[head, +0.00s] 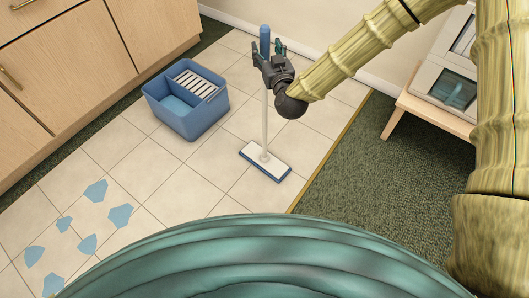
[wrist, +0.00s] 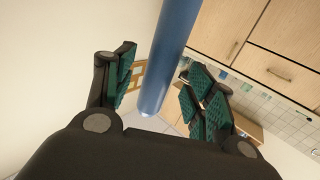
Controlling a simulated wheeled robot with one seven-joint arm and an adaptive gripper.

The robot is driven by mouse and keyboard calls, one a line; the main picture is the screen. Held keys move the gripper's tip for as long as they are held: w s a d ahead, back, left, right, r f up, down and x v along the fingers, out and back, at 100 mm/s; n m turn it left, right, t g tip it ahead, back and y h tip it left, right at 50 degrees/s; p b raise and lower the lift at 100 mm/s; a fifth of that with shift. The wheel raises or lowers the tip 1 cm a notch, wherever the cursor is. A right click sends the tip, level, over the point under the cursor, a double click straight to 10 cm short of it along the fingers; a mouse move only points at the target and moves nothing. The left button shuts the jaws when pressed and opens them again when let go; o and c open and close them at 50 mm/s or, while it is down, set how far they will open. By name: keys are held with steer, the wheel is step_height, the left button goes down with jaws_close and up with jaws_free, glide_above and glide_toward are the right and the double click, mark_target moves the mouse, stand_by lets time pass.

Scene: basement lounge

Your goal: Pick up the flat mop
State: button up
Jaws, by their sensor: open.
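The flat mop (head: 265,160) stands upright on the tiled floor in the head view, with a white and blue flat head, a pale shaft and a blue grip at the top. My gripper (head: 267,49) is at the upper part of the handle, and its wrist hides part of the shaft. In the wrist view the blue grip (wrist: 172,50) runs between the two green-padded fingers of my gripper (wrist: 162,88). The fingers are apart, with gaps visible on both sides of the handle.
A blue bucket (head: 190,121) with a white slatted wringer stands left of the mop. Several light blue patches (head: 88,243) lie on the tiles at lower left. Wooden cabinets (head: 75,50) line the left. A low wooden stand (head: 430,112) with a white-framed unit is at right.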

steer(key=shift+x, duration=1.5)
jaws_close()
